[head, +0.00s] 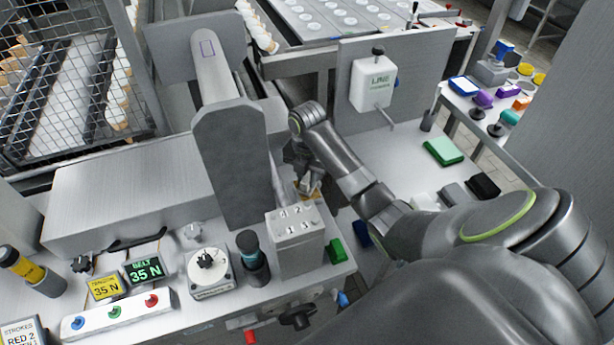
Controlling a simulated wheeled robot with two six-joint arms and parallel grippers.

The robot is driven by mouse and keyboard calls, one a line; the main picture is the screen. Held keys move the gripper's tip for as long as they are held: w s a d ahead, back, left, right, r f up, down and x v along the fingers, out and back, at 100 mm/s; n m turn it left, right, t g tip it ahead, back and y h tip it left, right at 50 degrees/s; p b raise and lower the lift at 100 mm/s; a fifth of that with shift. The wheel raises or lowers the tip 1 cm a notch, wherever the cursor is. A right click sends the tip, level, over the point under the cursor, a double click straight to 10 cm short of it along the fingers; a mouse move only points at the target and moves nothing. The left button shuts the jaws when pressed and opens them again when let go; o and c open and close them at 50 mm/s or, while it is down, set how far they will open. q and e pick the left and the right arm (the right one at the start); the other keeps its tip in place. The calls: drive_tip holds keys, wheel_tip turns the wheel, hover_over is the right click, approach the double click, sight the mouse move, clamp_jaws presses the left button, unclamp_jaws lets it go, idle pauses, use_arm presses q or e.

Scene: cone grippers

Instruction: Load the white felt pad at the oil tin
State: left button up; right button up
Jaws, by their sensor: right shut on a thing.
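My right arm enters from the right, and its gripper (308,188) is low behind the grey numbered box. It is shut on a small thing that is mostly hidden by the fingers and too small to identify. A yellowish-tan patch shows at the fingertips; I cannot tell whether it is held or lies beneath. A white block (425,202), possibly the white felt pad, lies on the right bench, partly behind my arm. I cannot clearly make out an oil tin. My left gripper is not in view.
The grey numbered box (297,240) and a tall grey machine housing (232,165) stand close left of the gripper. A white wall-mounted container (372,84) with a spout hangs behind. A green block (443,151) and a black block (483,187) lie right. Bench surface between them is clear.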

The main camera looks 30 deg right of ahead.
drive_tip(key=shift+f+p, duration=0.1)
drive_tip(key=shift+p, duration=0.25)
idle(1.3)
drive_tip(key=shift+s, duration=0.1)
wheel_tip(320, 180, up, 7)
drive_tip(key=p, duration=0.8)
idle(0.5)
wheel_tip(320, 180, down, 6)
drive_tip(key=b, duration=0.5)
drive_tip(key=shift+r, duration=0.3)
